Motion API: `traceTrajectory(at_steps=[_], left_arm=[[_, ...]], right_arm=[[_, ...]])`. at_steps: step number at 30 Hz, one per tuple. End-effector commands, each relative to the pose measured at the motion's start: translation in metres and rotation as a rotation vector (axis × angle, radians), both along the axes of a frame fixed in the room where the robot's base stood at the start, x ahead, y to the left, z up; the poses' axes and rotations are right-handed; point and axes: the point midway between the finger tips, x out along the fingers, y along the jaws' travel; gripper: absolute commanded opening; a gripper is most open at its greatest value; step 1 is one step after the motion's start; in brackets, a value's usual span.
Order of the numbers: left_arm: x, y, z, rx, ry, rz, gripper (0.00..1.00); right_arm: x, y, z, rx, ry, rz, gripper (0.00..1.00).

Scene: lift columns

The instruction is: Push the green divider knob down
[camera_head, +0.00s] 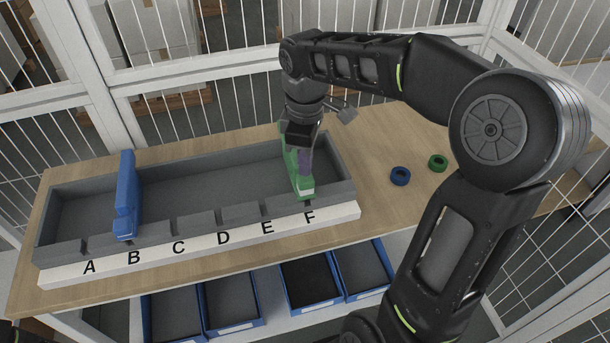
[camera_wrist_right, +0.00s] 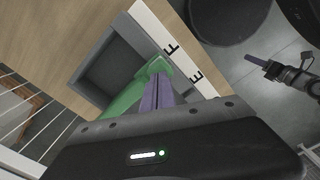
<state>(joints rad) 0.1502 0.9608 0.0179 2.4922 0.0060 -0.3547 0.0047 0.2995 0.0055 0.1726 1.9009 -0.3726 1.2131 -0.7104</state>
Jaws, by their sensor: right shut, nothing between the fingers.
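The green divider (camera_head: 291,156) stands across the right end of the grey trough, by the letter F. Its knob (camera_head: 303,191) is at the front end, and also shows in the right wrist view (camera_wrist_right: 155,66). My right gripper (camera_head: 305,170) points down over the divider's front part, its purple fingers shut and empty. In the right wrist view the fingertips (camera_wrist_right: 157,82) are close beside the knob; I cannot tell whether they touch. A gripper that looks like my left one (camera_wrist_right: 256,62) shows far off in that view, its opening unclear.
A blue divider (camera_head: 127,198) stands in the grey trough (camera_head: 212,178) by slot B. A white strip (camera_head: 200,243) carries letters A to F. A blue ring (camera_head: 400,176) and a green ring (camera_head: 438,162) lie on the wooden table (camera_head: 384,216). Blue bins (camera_head: 234,302) sit below.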

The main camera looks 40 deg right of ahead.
Motion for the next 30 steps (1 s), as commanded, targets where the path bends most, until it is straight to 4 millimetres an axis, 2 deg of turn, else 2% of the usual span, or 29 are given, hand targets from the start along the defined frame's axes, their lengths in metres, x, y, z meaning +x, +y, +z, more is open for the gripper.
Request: traceTrajectory(at_steps=[14, 30], left_arm=[[0.0, 0.0, -0.001, 0.0, 0.0, 0.0, 0.36], [0.0, 0.0, -0.012, 0.0, 0.0, 0.0, 0.36]], right_arm=[[0.0, 0.0, -0.001, 0.0, 0.0, 0.0, 0.0], [0.0, 0.0, -0.017, 0.0, 0.0, 0.0, 0.0]])
